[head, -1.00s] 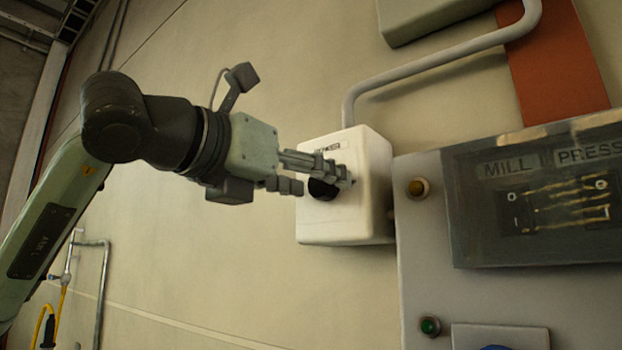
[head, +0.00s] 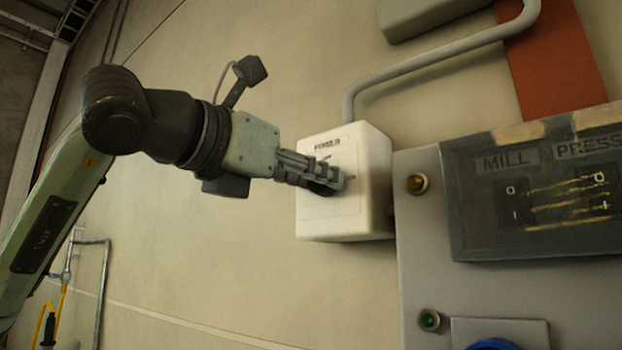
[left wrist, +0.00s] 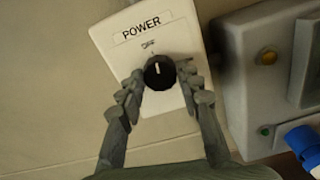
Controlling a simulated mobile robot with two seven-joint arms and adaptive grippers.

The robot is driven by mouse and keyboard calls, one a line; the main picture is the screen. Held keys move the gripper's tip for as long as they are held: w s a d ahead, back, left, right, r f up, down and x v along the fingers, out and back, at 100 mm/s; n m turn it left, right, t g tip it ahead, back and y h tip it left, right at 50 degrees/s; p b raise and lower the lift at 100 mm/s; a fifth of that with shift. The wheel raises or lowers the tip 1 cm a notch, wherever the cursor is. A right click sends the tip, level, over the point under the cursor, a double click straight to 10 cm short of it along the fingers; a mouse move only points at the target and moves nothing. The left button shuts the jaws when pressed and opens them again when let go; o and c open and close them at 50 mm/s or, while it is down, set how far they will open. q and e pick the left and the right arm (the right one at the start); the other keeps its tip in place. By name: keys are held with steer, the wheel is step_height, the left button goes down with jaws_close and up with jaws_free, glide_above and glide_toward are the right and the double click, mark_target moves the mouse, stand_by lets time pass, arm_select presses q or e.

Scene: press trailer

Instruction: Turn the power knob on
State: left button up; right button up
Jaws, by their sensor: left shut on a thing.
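The white power box (head: 345,215) is fixed to the wall in the middle of the head view. In the left wrist view the power box (left wrist: 118,60) shows a "POWER" label and an "OFF" mark above a round black power knob (left wrist: 159,72). The knob's white line points up, close to the "OFF" mark. My left gripper (left wrist: 158,84) has its fingers on either side of the knob and is shut on it. In the head view my left gripper (head: 325,180) hides most of the knob. My right gripper is not in view.
A grey control panel (head: 420,250) with "MILL" and "PRESS" switches stands just right of the box. It carries an amber light (head: 417,184) and a green light (head: 429,320). A grey conduit (head: 440,62) runs from the box top.

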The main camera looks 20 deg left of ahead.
arm_select(q)
steer(key=shift+m, duration=8.1)
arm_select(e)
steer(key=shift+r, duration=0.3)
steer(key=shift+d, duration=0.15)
arm_select(q)
steer(key=o, duration=1.2)
steer(key=shift+c, duration=0.2)
steer(key=v, duration=1.2)
